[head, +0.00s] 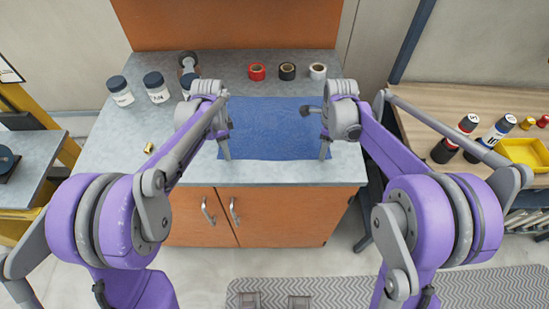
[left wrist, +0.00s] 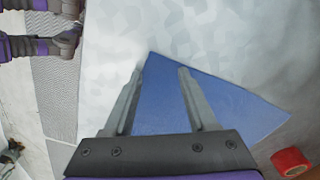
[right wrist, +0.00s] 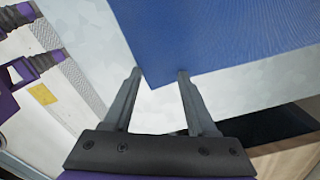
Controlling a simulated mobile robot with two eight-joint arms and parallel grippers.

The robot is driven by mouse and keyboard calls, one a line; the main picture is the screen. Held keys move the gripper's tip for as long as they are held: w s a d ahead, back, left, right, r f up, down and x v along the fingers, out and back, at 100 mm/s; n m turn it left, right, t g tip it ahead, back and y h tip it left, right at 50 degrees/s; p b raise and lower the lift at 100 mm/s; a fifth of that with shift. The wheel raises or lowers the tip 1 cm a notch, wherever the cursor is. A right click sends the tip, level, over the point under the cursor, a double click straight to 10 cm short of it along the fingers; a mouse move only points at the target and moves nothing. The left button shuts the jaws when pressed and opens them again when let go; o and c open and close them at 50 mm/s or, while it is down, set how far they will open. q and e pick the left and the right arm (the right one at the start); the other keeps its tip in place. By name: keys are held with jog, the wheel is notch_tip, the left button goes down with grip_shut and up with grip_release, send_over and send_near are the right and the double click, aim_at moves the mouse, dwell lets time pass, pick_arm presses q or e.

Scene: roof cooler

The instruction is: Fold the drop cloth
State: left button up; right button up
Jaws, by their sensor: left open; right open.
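The blue drop cloth (head: 275,130) lies flat on the grey counter top, near its front edge. My left gripper (head: 226,152) is open at the cloth's front left corner. In the left wrist view the cloth (left wrist: 225,105) has a corner between the open fingers (left wrist: 161,72). My right gripper (head: 324,152) is open at the front right corner. In the right wrist view a corner of the cloth (right wrist: 215,35) points in between the open fingers (right wrist: 159,74). Whether the fingertips touch the cloth I cannot tell. My arms hide parts of its side edges.
Red (head: 257,72), black (head: 287,72) and white (head: 318,71) tape rolls stand behind the cloth. Dark-lidded jars (head: 157,88) stand at the back left. A small brass piece (head: 148,147) lies at left. A wooden bench (head: 450,110) with bottles and a yellow tray (head: 525,152) is at right.

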pick_arm(q)
jog(key=shift+f, duration=0.2)
jog(key=shift+c, duration=0.3)
pick_arm(e)
jog(key=shift+f, duration=0.2)
jog(key=shift+c, duration=0.3)
pick_arm(q)
jog(key=shift+s, duration=0.1)
grip_shut()
pick_arm(e)
jog(key=shift+s, duration=0.1)
grip_shut()
jog(key=shift+r, duration=0.1)
